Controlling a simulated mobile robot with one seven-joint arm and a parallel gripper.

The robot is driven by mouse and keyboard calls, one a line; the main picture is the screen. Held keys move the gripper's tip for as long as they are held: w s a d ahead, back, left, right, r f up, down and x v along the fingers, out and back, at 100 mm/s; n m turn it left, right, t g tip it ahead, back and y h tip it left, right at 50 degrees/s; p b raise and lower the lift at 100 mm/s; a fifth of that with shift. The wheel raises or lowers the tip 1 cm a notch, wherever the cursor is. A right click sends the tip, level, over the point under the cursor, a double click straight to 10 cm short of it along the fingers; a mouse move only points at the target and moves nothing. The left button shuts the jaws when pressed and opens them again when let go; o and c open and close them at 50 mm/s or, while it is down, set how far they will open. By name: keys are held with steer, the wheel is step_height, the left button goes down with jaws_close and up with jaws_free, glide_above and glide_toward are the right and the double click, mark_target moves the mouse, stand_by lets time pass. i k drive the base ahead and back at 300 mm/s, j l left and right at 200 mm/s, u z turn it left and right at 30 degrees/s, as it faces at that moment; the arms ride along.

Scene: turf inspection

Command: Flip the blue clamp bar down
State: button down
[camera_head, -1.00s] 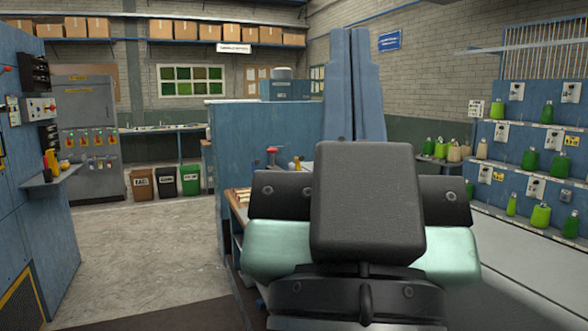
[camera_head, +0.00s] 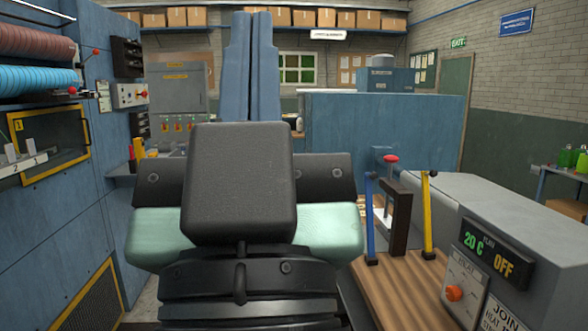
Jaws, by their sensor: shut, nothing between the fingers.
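The blue clamp bar (camera_head: 370,218) stands upright at the left edge of a wooden-topped bench (camera_head: 415,290), right of centre. A yellow bar (camera_head: 428,215) stands upright on the bench to its right. Between them are a dark brown upright post (camera_head: 399,215) and a red-knobbed part (camera_head: 391,159). My gripper (camera_head: 255,14) shows behind my dark arm links as two tall blue-grey fingers pointing up in the picture. They are shut and empty, well left of the blue bar and apart from it. My arm hides the lower part of the gripper.
A grey heater unit (camera_head: 490,255) with a display and an orange knob borders the bench on the right. A blue cabinet panel (camera_head: 335,130) stands behind the bars. A blue machine wall (camera_head: 50,220) with rolls closes the left side.

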mark_target(369, 178)
steer(key=i+l, duration=0.2)
steer(key=i, duration=0.3)
steer(key=i+l, duration=0.2)
steer(key=i, duration=0.35)
steer(key=i+l+u, duration=0.1)
steer(key=i, duration=0.4)
steer(key=i+l, duration=0.3)
steer(key=i, duration=0.2)
